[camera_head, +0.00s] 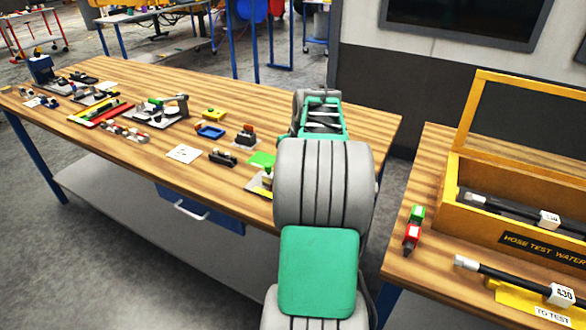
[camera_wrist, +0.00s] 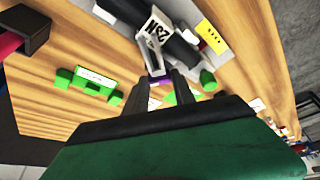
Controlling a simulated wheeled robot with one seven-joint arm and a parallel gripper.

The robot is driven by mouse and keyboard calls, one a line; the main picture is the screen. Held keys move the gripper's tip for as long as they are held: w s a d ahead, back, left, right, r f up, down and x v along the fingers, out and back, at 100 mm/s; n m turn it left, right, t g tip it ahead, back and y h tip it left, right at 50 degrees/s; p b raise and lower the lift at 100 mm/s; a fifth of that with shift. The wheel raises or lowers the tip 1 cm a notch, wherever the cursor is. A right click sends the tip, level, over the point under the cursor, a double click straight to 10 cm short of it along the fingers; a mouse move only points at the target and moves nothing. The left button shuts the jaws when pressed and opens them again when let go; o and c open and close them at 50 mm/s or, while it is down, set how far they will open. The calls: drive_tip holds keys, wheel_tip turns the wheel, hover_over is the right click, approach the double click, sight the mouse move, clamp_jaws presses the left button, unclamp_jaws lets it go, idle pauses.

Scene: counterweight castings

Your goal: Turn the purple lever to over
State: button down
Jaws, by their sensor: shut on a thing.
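In the wrist view, the purple lever (camera_wrist: 158,79) shows as a small patch between the fingertips of my gripper (camera_wrist: 161,77). My gripper is shut on it, and the fingers hide most of it. Just beyond stands a grey fixture (camera_wrist: 152,56) with a dark cylinder and a white tag (camera_wrist: 157,28) with black lettering. I cannot read any mark for the lever's positions. In the head view my arm covers the gripper and the lever.
A dark box (camera_wrist: 25,32) is at upper left.

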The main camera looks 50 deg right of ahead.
drive_tip(key=m+h, duration=0.1)
drive_tip(key=m, duration=0.1)
drive_tip(key=m+g+b, duration=0.1)
drive_tip(key=m, duration=0.2)
drive_tip(key=shift+w+a+m+h, duration=0.2)
drive_tip(key=shift+m+h, duration=0.1)
drive_tip(key=shift+h, duration=0.1)
drive_tip(key=m+g, duration=0.1)
drive_tip(key=m, duration=0.1)
drive_tip(key=m+h+p, duration=0.1)
drive_tip(key=m, duration=0.1)
drive_tip(key=shift+m+g, duration=0.3)
drive_tip(key=shift+g, duration=0.1)
drive_tip(key=c, duration=1)
unclamp_jaws()
drive_tip(key=shift+c, duration=0.2)
drive_tip(key=w+v, duration=0.1)
drive_tip(key=v, duration=0.6)
drive_tip(key=shift+s+r, duration=0.4)
drive_tip(key=shift+s, duration=0.15)
drive_tip(key=shift+a, duration=0.1)
